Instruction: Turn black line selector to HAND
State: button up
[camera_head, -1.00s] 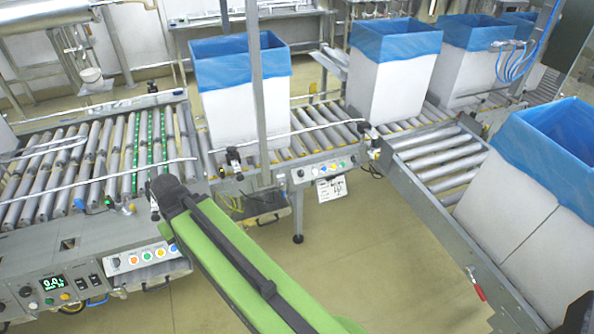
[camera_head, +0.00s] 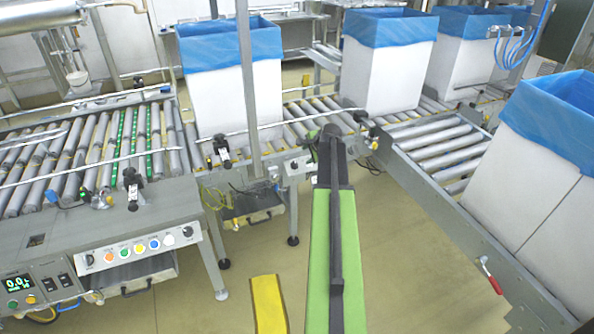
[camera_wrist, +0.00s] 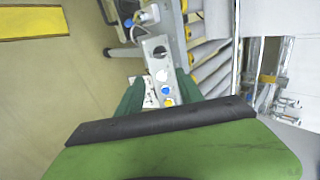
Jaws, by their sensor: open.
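A black selector knob (camera_wrist: 160,51) sits at the far end of a grey control panel (camera_wrist: 150,42) in the wrist view, beside white, blue and yellow buttons. Its marking and exact setting are too small to read. My gripper (camera_wrist: 160,93) is open, its dark green fingers on either side of the panel's lower buttons, with the knob beyond the fingertips. I cannot tell whether they touch the panel. In the head view my gripper (camera_head: 333,135) is over the middle conveyor's panel (camera_head: 292,168) and hides most of it; one dark knob (camera_head: 294,166) shows at its left end.
Another button panel (camera_head: 140,247) with a dark knob at each end is on the left conveyor. Blue-lined white boxes (camera_head: 235,100) stand on the rollers. A red-handled lever (camera_head: 491,275) is on the right conveyor's side. A yellow strip (camera_head: 268,304) lies low beside my arm.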

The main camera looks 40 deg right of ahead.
aim_at(296, 164)
jog(key=b+x, duration=1.2)
jog(key=x, duration=0.4)
jog(key=shift+a+f, duration=0.15)
jog(key=shift+f, duration=0.15)
jog(key=shift+w+f+b, duration=0.3)
jog(key=shift+w+b, duration=0.1)
jog(key=shift+b, duration=0.15)
